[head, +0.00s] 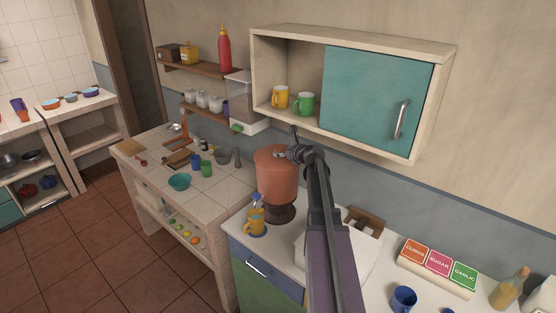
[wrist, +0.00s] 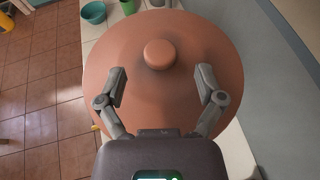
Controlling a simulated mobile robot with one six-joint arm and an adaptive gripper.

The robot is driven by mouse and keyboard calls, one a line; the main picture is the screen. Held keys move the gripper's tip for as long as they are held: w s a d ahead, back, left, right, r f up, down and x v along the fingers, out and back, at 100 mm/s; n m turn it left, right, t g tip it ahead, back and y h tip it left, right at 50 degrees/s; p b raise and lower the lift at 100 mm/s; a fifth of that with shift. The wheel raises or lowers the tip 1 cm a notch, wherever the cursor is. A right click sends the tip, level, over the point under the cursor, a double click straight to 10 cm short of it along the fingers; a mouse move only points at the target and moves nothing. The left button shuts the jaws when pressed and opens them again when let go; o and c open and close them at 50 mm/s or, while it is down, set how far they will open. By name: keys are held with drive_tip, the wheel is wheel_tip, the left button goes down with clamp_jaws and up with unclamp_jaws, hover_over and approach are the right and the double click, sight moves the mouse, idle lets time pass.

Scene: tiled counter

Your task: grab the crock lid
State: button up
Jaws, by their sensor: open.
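The crock (head: 277,180) is a terracotta pot on a dark round base on the counter, below the wall cabinet. Its crock lid (wrist: 120,55) is a wide terracotta disc with a round knob (wrist: 159,53), seen from above in the wrist view. In the head view the lid (head: 268,153) sits on top of the crock, partly behind my gripper (head: 284,154). In the wrist view my gripper (wrist: 161,79) is open, its two fingers apart over the lid. The knob lies just beyond the fingertips, centred between them. Nothing is between the fingers.
The wall cabinet (head: 378,100) hangs above and right of the crock, with yellow and green mugs on its open shelf.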

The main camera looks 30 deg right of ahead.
sight(278, 150)
drive_tip(key=shift+b+x, duration=0.6)
drive_tip(key=shift+x, duration=1.3)
drive_tip(key=shift+f, duration=0.1)
drive_tip(key=shift+s, duration=0.1)
clamp_jaws()
